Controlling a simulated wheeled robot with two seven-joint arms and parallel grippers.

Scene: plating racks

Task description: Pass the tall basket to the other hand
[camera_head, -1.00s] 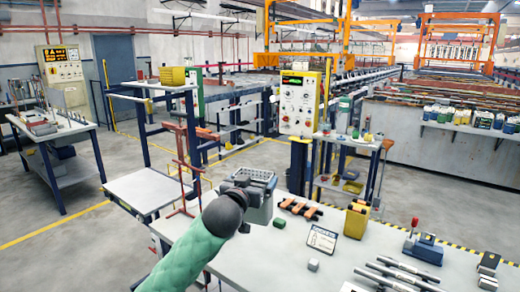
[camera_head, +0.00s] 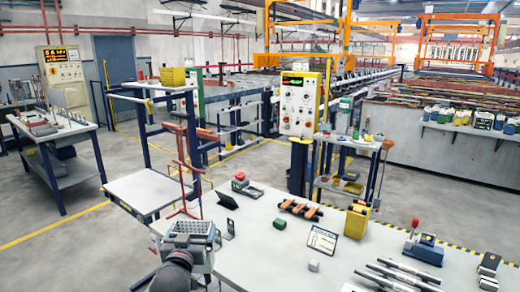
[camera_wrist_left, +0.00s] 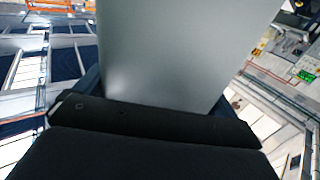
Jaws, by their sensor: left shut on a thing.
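The tall basket (camera_head: 190,239) is a grey, open-topped basket with a grid of holes at its top. It shows at the lower left of the head view, over the near left edge of the white table. My left gripper (camera_wrist_left: 155,115) is shut on it; in the head view my dark wrist hides the fingers. In the left wrist view a smooth grey wall of the basket (camera_wrist_left: 185,50) fills the middle, right in front of the dark gripper. I cannot tell whether the basket's bottom clears the table. My right gripper is in neither view.
A red stand (camera_head: 183,175) rises just behind the basket. The table's middle is mostly clear.

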